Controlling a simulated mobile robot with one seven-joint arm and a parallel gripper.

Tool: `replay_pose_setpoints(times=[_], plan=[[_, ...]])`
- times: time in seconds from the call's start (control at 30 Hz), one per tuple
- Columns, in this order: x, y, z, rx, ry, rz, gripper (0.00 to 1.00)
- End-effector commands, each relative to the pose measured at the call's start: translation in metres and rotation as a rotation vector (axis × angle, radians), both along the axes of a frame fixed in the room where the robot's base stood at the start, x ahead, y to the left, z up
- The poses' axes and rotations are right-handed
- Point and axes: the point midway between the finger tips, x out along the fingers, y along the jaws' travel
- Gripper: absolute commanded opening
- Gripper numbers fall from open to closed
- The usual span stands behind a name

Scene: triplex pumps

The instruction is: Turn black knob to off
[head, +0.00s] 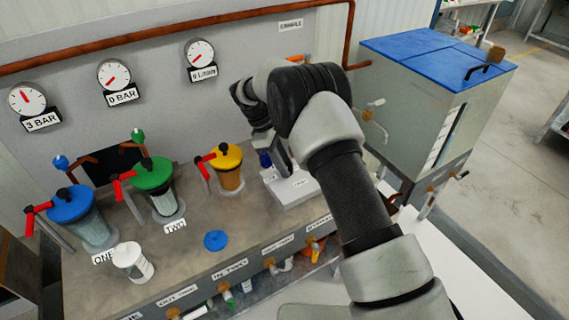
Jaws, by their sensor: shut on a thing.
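My arm reaches in from the lower right in the head view. My gripper (281,158) points down over a small white box (296,191) on the grey bench. It is shut on a small dark part on top of this box, which I take to be the black knob. The fingers and wrist hide most of it, so its turn position cannot be seen. A small dark blue part stands just left of the fingers. The small labels on the box are too small to read.
Filters with blue (70,204), green (153,174) and yellow (227,157) lids and red-handled valves stand left of my gripper. A white jar (131,262) and blue lid (215,240) lie in front. A blue-topped tank (437,92) stands right. Three gauges hang behind.

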Motion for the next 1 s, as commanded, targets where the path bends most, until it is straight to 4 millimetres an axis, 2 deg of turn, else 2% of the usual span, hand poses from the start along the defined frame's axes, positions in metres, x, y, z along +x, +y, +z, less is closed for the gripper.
replay_pose_setpoints(times=[0.03,0.07,0.17,0.43,0.57,0.77,1.0], plan=[[-0.001,-0.001,-0.001,-0.001,0.003,0.000,0.07],[-0.001,-0.001,-0.001,-0.001,0.003,0.000,0.31],[-0.001,-0.001,-0.001,-0.002,0.003,0.000,0.47],[0.000,0.000,0.000,-0.001,0.001,0.000,0.47],[0.001,0.003,0.007,0.001,-0.002,0.000,0.47],[0.004,0.017,0.041,0.001,-0.004,0.002,0.47],[0.008,0.040,0.097,0.001,-0.004,0.002,0.47]])
